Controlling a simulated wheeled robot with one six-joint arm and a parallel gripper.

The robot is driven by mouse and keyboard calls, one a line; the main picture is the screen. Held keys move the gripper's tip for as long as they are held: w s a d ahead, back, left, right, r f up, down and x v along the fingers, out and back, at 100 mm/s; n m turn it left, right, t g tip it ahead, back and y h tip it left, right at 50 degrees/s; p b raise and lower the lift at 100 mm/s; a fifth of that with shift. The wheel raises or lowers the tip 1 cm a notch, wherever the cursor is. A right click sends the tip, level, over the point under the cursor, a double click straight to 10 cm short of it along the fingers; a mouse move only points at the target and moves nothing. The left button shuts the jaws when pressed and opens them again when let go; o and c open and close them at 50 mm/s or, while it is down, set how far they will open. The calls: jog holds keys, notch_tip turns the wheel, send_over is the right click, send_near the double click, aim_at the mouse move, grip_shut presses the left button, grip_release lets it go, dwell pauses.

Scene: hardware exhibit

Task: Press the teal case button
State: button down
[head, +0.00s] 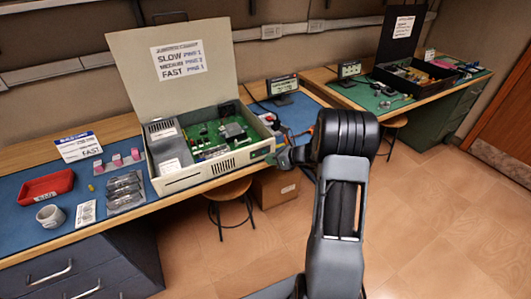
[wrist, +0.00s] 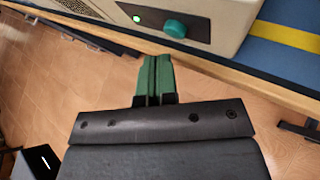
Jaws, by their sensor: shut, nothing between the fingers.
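The teal case button (wrist: 175,28) is a round knob on a dark panel at the front of the beige computer case (head: 213,172), at the top of the wrist view. A lit green light (wrist: 137,18) is left of it. My gripper (wrist: 157,60) has green fingers closed together with nothing between them. In the wrist picture the fingertips are just below and slightly left of the button, apart from it. In the head view my gripper (head: 284,157) is at the case's right front corner, where my arm partly hides the area.
The case's lid (head: 175,85) stands open with a speed label. A stool (head: 230,195) stands below the bench edge. Floor is open in front.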

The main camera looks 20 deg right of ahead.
jog(key=shift+w, duration=0.2)
jog(key=shift+w, duration=0.2)
jog(key=shift+w+a, duration=0.1)
jog(key=shift+w, duration=0.35)
dwell(0.7)
jog(key=shift+s, duration=0.9)
jog(key=shift+s+d, duration=0.2)
jog(key=shift+s, duration=1.05)
jog(key=shift+s+d, duration=0.2)
jog(key=shift+s, duration=1)
